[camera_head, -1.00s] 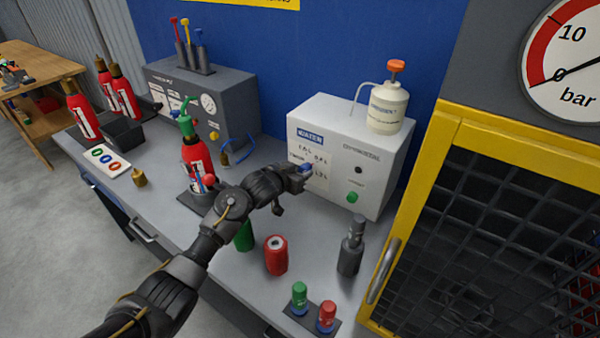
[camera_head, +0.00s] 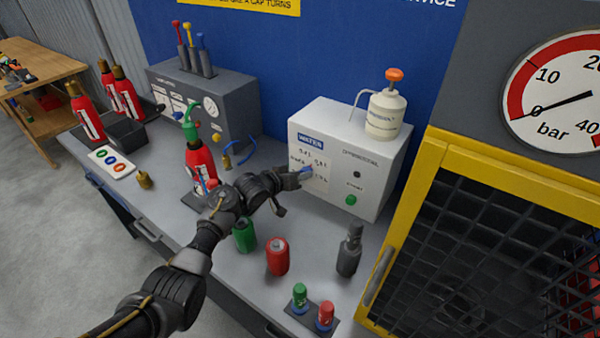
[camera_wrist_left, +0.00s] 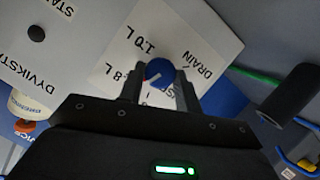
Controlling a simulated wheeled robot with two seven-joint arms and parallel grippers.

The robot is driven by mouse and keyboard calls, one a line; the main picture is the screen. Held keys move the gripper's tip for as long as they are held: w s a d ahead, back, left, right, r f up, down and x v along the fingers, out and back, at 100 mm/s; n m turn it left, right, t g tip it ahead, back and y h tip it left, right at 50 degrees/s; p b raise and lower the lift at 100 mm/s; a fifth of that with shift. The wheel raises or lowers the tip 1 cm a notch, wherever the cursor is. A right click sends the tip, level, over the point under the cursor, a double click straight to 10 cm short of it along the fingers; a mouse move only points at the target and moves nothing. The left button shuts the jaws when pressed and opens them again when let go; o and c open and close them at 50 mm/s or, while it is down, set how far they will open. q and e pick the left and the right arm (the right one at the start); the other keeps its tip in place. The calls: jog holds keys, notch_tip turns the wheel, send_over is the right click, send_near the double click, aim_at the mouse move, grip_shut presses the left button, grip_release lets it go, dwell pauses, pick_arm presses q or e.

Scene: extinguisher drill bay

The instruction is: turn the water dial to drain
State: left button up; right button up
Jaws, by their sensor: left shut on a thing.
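The white water machine (camera_head: 330,190) stands at the back of the bench, with a "WATER" label on its front. Its blue water dial (camera_wrist_left: 159,72) shows in the wrist view between my left gripper's fingers (camera_wrist_left: 160,84). The dial carries a white mark, but I cannot tell exactly which label it points to. Labels for "DRAIN" and litre amounts are printed around it. In the head view my left gripper (camera_head: 301,177) is at the machine's front, shut on the dial and hiding most of it. My right gripper is not in view.
A green button (camera_head: 350,200) sits on the machine's front, right of the dial. A red cylinder (camera_head: 277,257), a green cylinder (camera_head: 244,235) and a dark grey fitting (camera_head: 349,252) stand on the bench below. A yellow-framed mesh cage (camera_head: 440,150) bounds the right side.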

pick_arm(q)
jog(key=shift+n+h, duration=0.4)
jog(key=shift+n, duration=0.2)
jog(key=shift+a+f, duration=0.1)
jog(key=o, duration=1)
jog(key=shift+c, duration=0.2)
jog(key=v, duration=1)
jog(key=shift+s+a+r, duration=0.15)
jog(key=shift+a+r, duration=0.1)
jog(key=shift+a, duration=0.05)
